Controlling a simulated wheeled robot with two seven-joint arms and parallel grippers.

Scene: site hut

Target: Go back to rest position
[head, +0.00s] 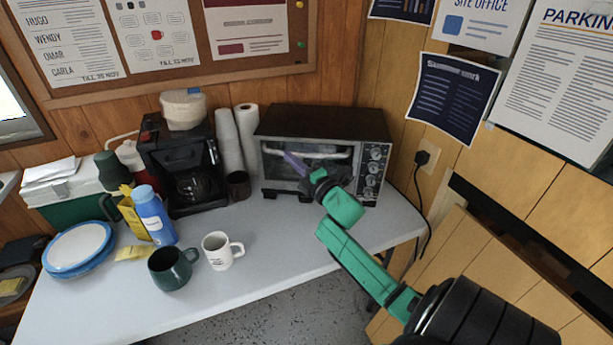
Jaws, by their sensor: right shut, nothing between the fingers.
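My right arm comes in from the lower right and reaches over the right part of the table. My right gripper (292,162) is in front of the glass door of the toaster oven (325,122), near its handle. Its fingers are together and hold nothing. Whether the fingertips touch the oven door or handle I cannot tell. The gripper and wrist cover part of the door's lower right. The oven door looks closed. My left gripper is not in view.
The grey table (270,261) holds a dark green mug (168,272), a white mug (217,252), a blue bottle (152,215), stacked plates (78,247) and a coffee maker (179,158). The table's front right is clear. A black cord (426,205) hangs beside the oven.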

